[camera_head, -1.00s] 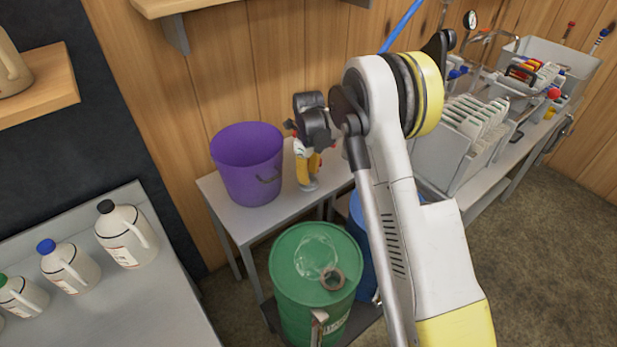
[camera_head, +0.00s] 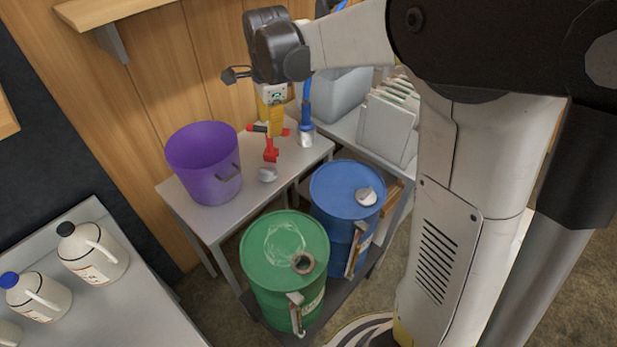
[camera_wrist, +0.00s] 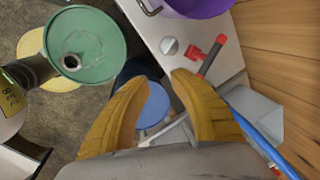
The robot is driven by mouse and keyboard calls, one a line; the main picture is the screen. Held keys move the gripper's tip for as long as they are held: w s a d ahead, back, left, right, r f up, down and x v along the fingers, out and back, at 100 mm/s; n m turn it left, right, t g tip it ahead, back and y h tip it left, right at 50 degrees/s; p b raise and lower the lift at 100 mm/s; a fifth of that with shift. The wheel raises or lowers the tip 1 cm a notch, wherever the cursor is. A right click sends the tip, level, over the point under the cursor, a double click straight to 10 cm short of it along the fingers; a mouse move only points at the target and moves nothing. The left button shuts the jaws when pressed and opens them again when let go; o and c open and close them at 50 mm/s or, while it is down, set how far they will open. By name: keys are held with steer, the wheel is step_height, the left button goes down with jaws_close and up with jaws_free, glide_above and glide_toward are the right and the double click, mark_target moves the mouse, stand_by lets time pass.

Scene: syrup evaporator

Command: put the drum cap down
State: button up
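A grey-white drum cap (camera_head: 268,174) lies on the grey table, right of the purple bucket. It also shows on the table in the wrist view (camera_wrist: 169,47). My gripper (camera_head: 270,132) is above the table, higher than the cap and apart from it. In the wrist view its two yellow fingers (camera_wrist: 162,78) stand apart with nothing between them. A similar pale cap (camera_head: 366,197) sits on top of the blue drum (camera_head: 335,188). The green drum (camera_head: 262,247) has a round, brownish-rimmed opening (camera_head: 303,264) on its lid.
The purple bucket (camera_head: 205,165) stands on the table (camera_head: 215,220). A red-handled tool (camera_head: 270,155) lies near the cap, and a blue-handled tool (camera_head: 305,125) stands behind. White jugs (camera_head: 92,253) stand on the left counter. A grey bin and filter plates (camera_head: 388,125) are behind.

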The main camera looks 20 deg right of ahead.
steer(key=s+r+n+t, duration=0.3)
steer(key=s+n+t, duration=0.1)
steer(key=s+n, duration=1.4)
steer(key=s, duration=0.5)
steer(key=shift+s+t, duration=0.25)
steer(key=shift+t, duration=0.15)
